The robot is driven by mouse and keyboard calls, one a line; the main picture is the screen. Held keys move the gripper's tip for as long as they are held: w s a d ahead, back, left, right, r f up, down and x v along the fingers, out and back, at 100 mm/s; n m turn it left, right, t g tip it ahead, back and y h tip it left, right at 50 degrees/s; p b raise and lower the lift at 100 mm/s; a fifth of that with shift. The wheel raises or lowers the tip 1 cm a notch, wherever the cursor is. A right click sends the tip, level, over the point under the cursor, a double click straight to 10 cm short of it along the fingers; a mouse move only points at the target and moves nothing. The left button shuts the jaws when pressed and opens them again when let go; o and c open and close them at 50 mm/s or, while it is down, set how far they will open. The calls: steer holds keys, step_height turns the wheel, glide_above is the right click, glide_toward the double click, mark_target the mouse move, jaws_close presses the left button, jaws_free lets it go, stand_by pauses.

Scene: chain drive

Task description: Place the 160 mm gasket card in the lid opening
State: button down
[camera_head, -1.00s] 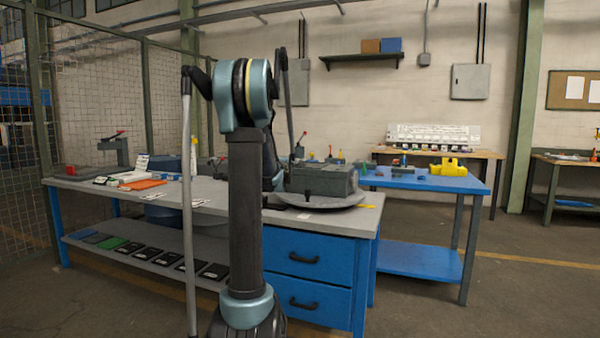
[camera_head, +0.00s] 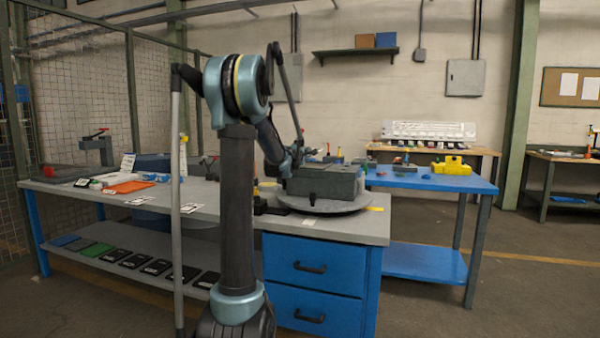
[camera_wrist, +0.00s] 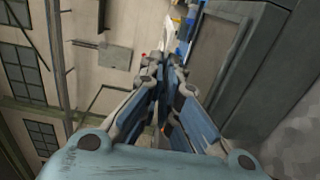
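A grey box-shaped housing (camera_head: 322,180) sits on a round grey turntable (camera_head: 345,206) at the right end of the bench. Its large dark side also fills the right of the wrist view (camera_wrist: 255,75). I cannot make out the lid opening. My gripper (camera_wrist: 168,68) is beside the housing, its blue-padded fingers close together at the tips. A white sliver shows beyond the tips, but I cannot tell whether it is held or lies behind. I cannot identify the 160 mm gasket card.
The grey bench (camera_head: 225,200) carries an orange tray (camera_head: 131,187) and white printed cards (camera_head: 190,208) at left. Several dark plates and a green plate (camera_head: 98,250) lie on its lower shelf. A blue table (camera_head: 425,180) with a yellow part (camera_head: 451,166) stands behind right.

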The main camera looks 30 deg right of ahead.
step_height(320, 180, down, 8)
steer(key=a, duration=0.1)
steer(key=shift+w+a, duration=0.15)
steer(key=shift+w, duration=0.2)
steer(key=shift+f, duration=0.1)
steer(key=c, duration=1.8)
jaws_free()
steer(key=v, duration=1.2)
steer(key=shift+s, duration=0.15)
